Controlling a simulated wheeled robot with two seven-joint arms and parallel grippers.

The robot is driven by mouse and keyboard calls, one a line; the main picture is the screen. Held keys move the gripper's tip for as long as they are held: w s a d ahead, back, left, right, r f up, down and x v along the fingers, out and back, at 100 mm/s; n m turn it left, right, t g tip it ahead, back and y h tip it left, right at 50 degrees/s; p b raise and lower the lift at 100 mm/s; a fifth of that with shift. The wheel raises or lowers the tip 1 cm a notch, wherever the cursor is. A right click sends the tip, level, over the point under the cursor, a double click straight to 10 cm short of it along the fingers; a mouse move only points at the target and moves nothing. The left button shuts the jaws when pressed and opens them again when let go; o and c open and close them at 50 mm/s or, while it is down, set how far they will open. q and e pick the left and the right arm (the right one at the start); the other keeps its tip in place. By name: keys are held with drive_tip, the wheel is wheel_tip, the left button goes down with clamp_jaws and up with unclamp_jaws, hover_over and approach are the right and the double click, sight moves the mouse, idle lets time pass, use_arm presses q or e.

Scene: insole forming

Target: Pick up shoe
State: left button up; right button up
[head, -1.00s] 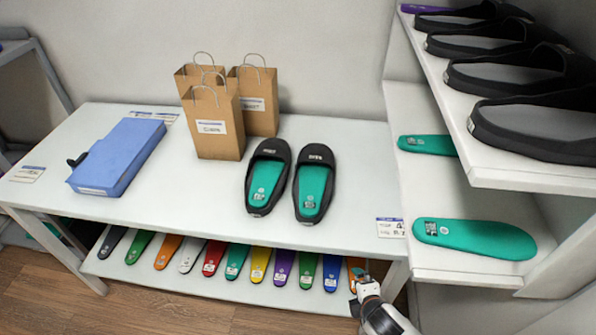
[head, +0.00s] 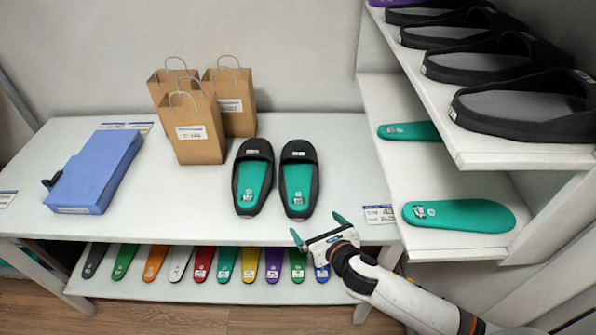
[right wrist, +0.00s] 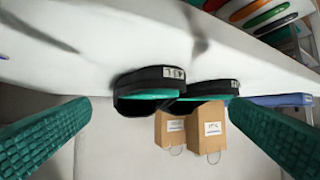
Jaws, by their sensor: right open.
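Two black slide shoes with green insoles lie side by side on the white table: the left shoe (head: 252,178) and the right shoe (head: 299,180). My right gripper (head: 319,229) is open and empty at the table's front edge, in front of the right shoe and apart from it. In the right wrist view its two green fingers stand wide apart, with the shoes (right wrist: 150,88) beyond them and nothing between them. My left gripper is not in view.
Brown paper bags (head: 200,133) stand behind the shoes, and a blue case (head: 97,172) lies at the left. A shelf unit (head: 455,252) at the right holds green insoles (head: 458,216) and black shoes (head: 525,108). Coloured insoles (head: 224,264) lie on the lower shelf.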

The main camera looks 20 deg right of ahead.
sight(305, 210)
drive_tip(key=x, duration=0.3)
drive_tip(key=shift+w+f, duration=0.15)
drive_tip(key=shift+w, duration=0.2)
drive_tip(key=shift+p+x, duration=0.3)
drive_tip(key=shift+x, duration=2.4)
drive_tip(key=shift+d, duration=0.25)
